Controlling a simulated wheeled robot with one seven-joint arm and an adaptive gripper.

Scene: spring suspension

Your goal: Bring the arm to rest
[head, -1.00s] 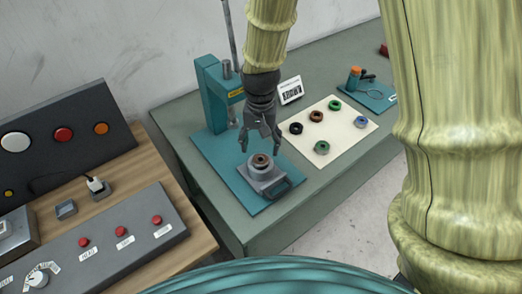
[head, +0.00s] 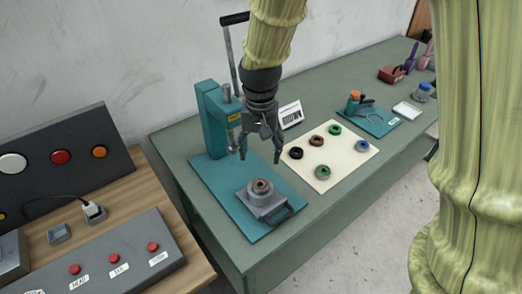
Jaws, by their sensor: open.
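My gripper (head: 260,155) hangs from my arm, pointing down over the back of the teal press base (head: 219,188). Its fingers are spread and nothing is between them. A grey fixture (head: 263,203) with a dark handle sits on the front of the base, below and apart from the fingers. A brown ring-shaped part (head: 261,187) sits on top of the fixture. The teal press (head: 214,112) with its lever stands just left of my gripper, and my arm hides some of it.
A cream mat (head: 361,151) with several coloured rings lies to the right. Behind it are a label card (head: 291,115) and a teal tool board (head: 373,124). A control panel (head: 105,262) with red buttons is at the lower left. The bench front right of the fixture is clear.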

